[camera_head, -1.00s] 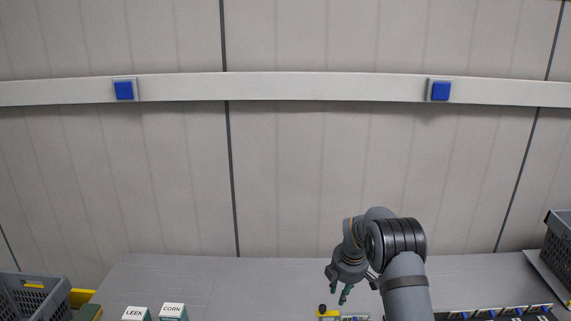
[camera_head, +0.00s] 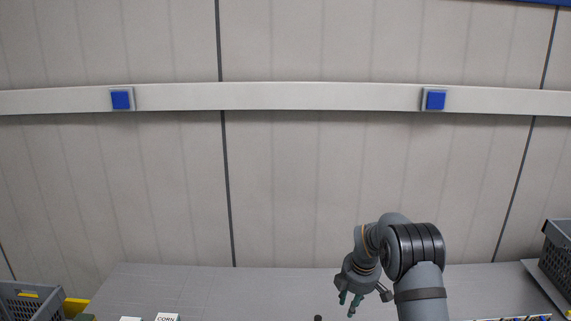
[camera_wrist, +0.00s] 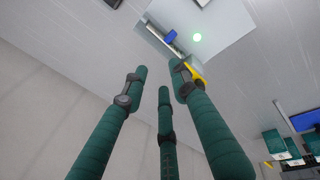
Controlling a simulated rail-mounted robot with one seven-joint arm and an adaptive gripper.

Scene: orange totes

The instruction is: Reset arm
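My gripper (camera_head: 348,304) hangs from my bent arm at the lower right of the head view, over the grey table (camera_head: 220,285). Its green fingers point down and stand apart. In the wrist view the three green fingers (camera_wrist: 160,95) are spread with nothing between them. No object touches the fingers.
Two cartons, one marked CORN (camera_head: 167,317), show at the bottom edge. A grey crate (camera_head: 30,300) is at the lower left, another (camera_head: 557,255) at the far right. A panelled wall with a rail (camera_head: 280,97) stands behind. The table's middle is clear.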

